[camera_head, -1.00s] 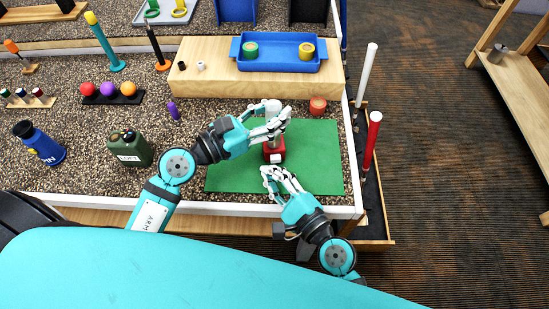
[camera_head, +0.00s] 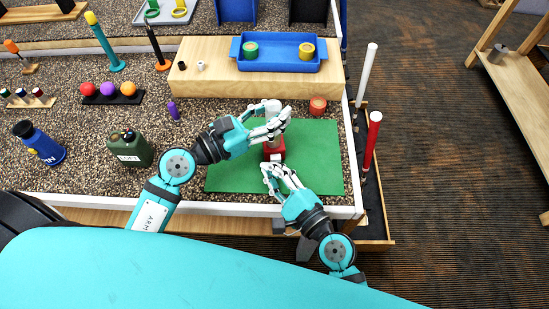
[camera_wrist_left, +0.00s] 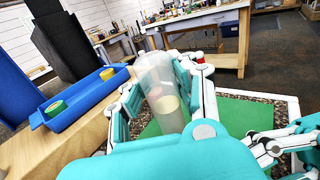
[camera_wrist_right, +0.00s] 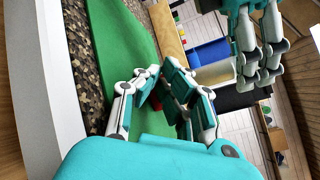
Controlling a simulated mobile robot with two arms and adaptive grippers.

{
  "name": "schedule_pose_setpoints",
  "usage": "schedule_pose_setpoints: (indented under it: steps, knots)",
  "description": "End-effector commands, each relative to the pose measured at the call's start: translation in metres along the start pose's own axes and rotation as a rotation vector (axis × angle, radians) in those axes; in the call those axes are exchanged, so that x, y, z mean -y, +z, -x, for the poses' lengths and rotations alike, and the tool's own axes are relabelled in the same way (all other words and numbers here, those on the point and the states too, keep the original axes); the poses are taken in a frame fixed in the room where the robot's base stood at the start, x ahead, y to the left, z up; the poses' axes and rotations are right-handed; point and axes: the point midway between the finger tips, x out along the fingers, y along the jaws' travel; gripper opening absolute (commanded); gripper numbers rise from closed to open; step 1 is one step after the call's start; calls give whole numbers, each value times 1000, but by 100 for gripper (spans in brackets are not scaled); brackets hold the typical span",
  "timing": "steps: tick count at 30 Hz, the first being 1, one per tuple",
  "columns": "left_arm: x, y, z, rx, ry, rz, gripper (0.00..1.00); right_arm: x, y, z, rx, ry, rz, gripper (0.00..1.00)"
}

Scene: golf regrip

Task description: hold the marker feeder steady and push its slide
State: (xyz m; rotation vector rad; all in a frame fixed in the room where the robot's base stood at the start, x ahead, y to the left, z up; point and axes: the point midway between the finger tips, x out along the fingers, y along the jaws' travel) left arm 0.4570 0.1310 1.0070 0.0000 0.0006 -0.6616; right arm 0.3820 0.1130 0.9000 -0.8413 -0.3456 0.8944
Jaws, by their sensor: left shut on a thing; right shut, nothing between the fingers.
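The marker feeder (camera_head: 272,142) stands upright on the green mat (camera_head: 225,176), with a red base and a pale clear tube. My left gripper (camera_head: 279,124) is shut around the tube; the tube (camera_wrist_left: 163,95) shows between its fingers in the left wrist view, with a pale disc-like piece inside. My right gripper (camera_head: 268,170) is shut and empty, low in front of the red base. In the right wrist view its fingertips (camera_wrist_right: 160,82) hide most of the base; only a bit of red shows. The slide cannot be made out behind the fingers.
A red-brown round piece (camera_head: 318,105) stands behind the mat at right. A wooden block (camera_head: 205,80) carries a blue tray (camera_head: 280,64) at the back. A green canister (camera_head: 130,150) stands left of the mat. The mat's right part is clear.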

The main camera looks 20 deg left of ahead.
Motion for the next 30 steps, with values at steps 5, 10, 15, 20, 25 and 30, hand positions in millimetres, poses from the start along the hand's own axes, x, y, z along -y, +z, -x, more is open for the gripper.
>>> schedule_pose_setpoints:
  steps: [5,10,15,20,25,30]
  knots:
    - [0,0,0,0,0,0,0,0,0,0,0,0,0,0]
    - [0,0,0,0,0,0,0,1,-1,-1,0,0,1,0]
    - [0,0,0,0,0,0,0,2,-2,-3,0,-1,1,0]
    - [0,0,0,0,0,0,0,3,-2,-4,0,-1,2,0]
    - [0,0,0,0,0,0,0,4,-4,-6,0,-1,2,0]
    - [0,0,0,0,0,0,0,4,-5,-8,-1,-1,2,0]
